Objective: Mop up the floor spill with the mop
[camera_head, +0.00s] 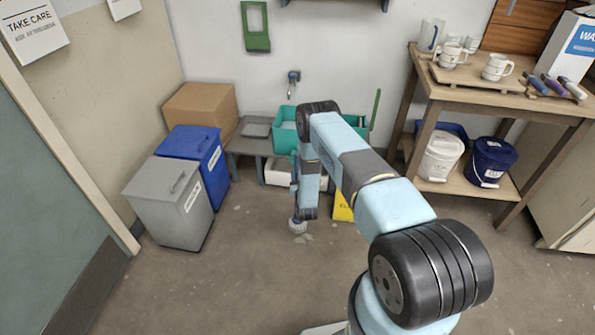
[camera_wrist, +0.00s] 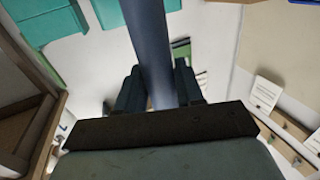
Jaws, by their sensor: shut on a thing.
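My gripper, seen in the wrist view (camera_wrist: 158,85), is shut on the mop's blue-grey handle (camera_wrist: 150,45), which runs up between the two dark fingers. In the head view, the mop's pale head (camera_head: 297,226) is down at the floor beside the lower end of my arm. Much of the handle and the fingers are hidden by my arm there. Small pale patches of the spill (camera_head: 303,239) show on the brown floor just below the mop head. Its full extent is hard to tell.
Grey (camera_head: 168,205) and blue (camera_head: 197,160) bins stand left. A teal sink (camera_head: 285,137) is behind my arm. A yellow object (camera_head: 342,208) is partly hidden by my arm. A wooden shelf (camera_head: 440,92) with mugs and buckets stands right. The left foreground floor is clear.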

